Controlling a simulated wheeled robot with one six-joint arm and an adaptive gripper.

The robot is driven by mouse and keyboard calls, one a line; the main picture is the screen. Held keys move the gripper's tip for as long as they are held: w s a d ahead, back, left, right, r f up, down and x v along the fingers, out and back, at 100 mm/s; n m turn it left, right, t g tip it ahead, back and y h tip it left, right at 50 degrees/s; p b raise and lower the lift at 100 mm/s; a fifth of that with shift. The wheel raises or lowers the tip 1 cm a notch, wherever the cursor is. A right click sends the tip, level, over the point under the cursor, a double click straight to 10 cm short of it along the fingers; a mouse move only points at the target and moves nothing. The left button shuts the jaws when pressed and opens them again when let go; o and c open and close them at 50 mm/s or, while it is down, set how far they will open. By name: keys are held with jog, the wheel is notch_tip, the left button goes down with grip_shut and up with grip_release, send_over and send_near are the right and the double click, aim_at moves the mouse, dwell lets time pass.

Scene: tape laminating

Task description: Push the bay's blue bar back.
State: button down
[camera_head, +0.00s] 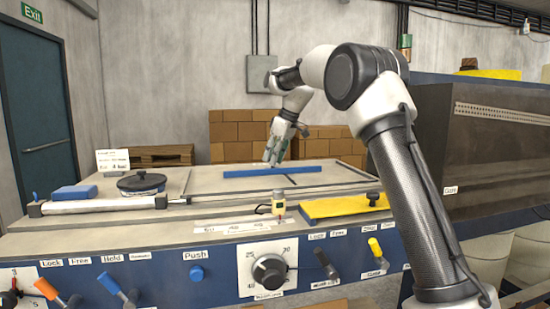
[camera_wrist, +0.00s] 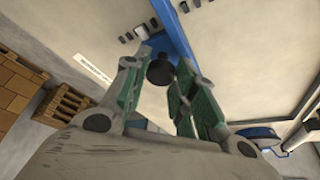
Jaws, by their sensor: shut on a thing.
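The blue bar (camera_head: 245,173) lies across the bay (camera_head: 215,184), a recessed light-coloured bed in the machine top. It also shows in the wrist view (camera_wrist: 174,22), running from the top edge down behind the fingers. My gripper (camera_head: 271,160) points down at the middle of the bar. In the wrist view my gripper (camera_wrist: 158,68) has its green-padded fingers on either side of a round black knob (camera_wrist: 160,72) by the bar and is shut on it. The fingers hide the knob in the head view.
A yellow plate (camera_head: 335,207) with a black knob lies at the front right. A black round lid (camera_head: 141,183), a blue block (camera_head: 73,193) and a white roller (camera_head: 95,206) are at the left. The front panel has a dial (camera_head: 269,272) and levers. Stacked cardboard boxes (camera_head: 240,130) stand behind.

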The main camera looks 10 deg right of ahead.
jog(key=c, duration=1.1)
grip_release()
jog(key=shift+c, duration=0.2)
jog(key=v, duration=1.2)
